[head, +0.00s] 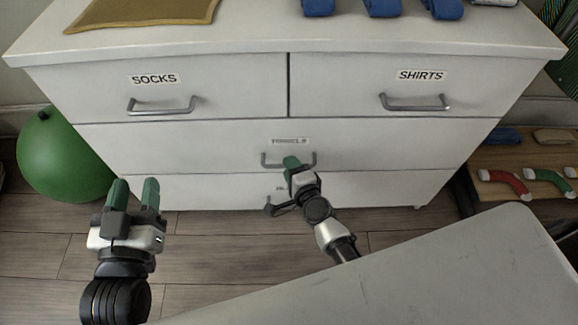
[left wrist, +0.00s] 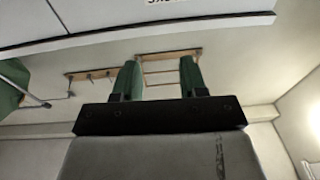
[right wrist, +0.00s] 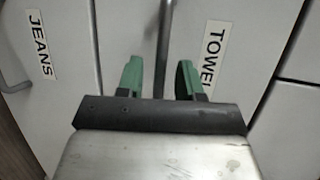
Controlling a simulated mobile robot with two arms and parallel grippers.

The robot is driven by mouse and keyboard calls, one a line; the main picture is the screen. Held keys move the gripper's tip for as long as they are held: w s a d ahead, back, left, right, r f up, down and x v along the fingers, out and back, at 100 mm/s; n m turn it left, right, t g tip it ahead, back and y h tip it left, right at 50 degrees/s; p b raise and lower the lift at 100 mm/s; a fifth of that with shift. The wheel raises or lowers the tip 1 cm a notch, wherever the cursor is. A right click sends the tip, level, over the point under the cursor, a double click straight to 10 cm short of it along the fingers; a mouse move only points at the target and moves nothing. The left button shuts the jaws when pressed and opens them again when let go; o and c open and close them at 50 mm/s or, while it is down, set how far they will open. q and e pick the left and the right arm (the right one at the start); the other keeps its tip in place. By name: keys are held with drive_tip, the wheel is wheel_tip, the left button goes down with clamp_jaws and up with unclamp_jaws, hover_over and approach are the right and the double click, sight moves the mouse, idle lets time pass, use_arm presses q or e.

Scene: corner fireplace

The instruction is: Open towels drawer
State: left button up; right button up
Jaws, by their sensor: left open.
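The white dresser's wide middle drawer, the towels drawer (head: 200,148), looks shut, its front flush with the others. Its label (right wrist: 215,55) reads "TOWE..." in the right wrist view. Its grey bar handle (head: 268,160) is partly hidden by my right gripper (head: 292,163). In the right wrist view the handle (right wrist: 164,40) runs between the two green fingers of my right gripper (right wrist: 160,80), which are apart; contact cannot be told. My left gripper (head: 134,194) is open and empty, low in front of the dresser's left side; it also shows in the left wrist view (left wrist: 160,80).
Socks (head: 154,92) and shirts (head: 414,90) drawers are above, the jeans drawer (head: 200,192) below. A green balloon (head: 62,155) is at left. A low wooden shelf (head: 540,155) with stockings stands right. A grey surface (head: 420,265) fills the lower right.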

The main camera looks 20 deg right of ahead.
use_arm(q)
drive_tip(key=shift+d+r+t, duration=0.1)
drive_tip(key=shift+r+t, duration=0.3)
use_arm(e)
drive_tip(key=shift+w+a+f, duration=0.1)
drive_tip(key=shift+w+a, duration=0.05)
drive_tip(key=shift+w, duration=0.55)
clamp_jaws()
drive_tip(key=shift+s, duration=0.1)
